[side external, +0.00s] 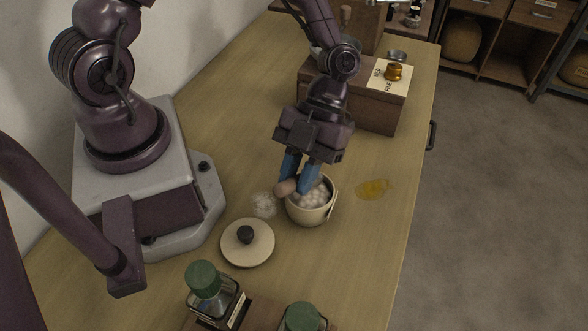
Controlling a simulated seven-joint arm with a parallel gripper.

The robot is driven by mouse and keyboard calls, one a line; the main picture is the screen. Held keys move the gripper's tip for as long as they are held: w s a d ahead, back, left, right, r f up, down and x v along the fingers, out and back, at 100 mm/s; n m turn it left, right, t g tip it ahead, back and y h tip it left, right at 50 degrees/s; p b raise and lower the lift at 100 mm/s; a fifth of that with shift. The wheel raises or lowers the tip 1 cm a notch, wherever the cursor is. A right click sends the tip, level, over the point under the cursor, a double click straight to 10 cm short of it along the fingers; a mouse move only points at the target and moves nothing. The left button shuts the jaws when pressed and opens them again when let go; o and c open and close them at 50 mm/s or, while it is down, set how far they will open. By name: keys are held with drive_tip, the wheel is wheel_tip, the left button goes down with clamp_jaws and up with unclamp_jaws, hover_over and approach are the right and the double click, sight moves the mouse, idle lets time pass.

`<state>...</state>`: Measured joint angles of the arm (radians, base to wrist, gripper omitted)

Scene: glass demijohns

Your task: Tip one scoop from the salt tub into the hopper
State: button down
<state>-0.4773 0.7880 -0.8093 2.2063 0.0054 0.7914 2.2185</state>
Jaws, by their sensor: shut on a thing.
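The salt tub (311,214) is a cream round pot, open, with lumpy white contents (316,196). My gripper (296,187) points down at the tub's rear left rim, its blue fingers shut on a rounded pinkish-brown piece that looks like the end of the scoop's handle (285,187). The rest of the scoop is hidden by the fingers and tub, so I cannot tell whether it holds salt. No hopper is clearly identifiable; metal ware partly shows behind my arm at the back.
A cream lid (246,252) with a black knob lies left of the tub. White grains (264,204) and a yellow puddle (375,188) mark the table. A wooden box (365,105) with a brass piece (394,71) stands behind. Green-capped glass bottles (203,280) stand in front.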

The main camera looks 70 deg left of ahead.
drive_tip(key=shift+w+a+f+g+h, duration=0.25)
drive_tip(key=shift+w+f+g+h, duration=0.25)
drive_tip(key=shift+f+g, duration=0.25)
drive_tip(key=shift+a+f, duration=0.1)
drive_tip(key=shift+f, duration=1.45)
drive_tip(key=shift+r, duration=0.1)
drive_tip(key=shift+r, duration=0.95)
drive_tip(key=shift+s+r, duration=0.15)
drive_tip(key=shift+r, duration=0.6)
drive_tip(key=shift+s+d+r+t+y, duration=0.35)
drive_tip(key=shift+r+t+y, duration=0.1)
drive_tip(key=shift+r+t, duration=0.15)
drive_tip(key=shift+s+d+r+t+y, duration=0.2)
drive_tip(key=shift+s+r+t+y, duration=0.1)
drive_tip(key=shift+r+t+y, duration=0.2)
drive_tip(key=shift+s+d+r+t+y, duration=0.35)
drive_tip(key=shift+r+t, duration=0.15)
drive_tip(key=shift+t, duration=0.15)
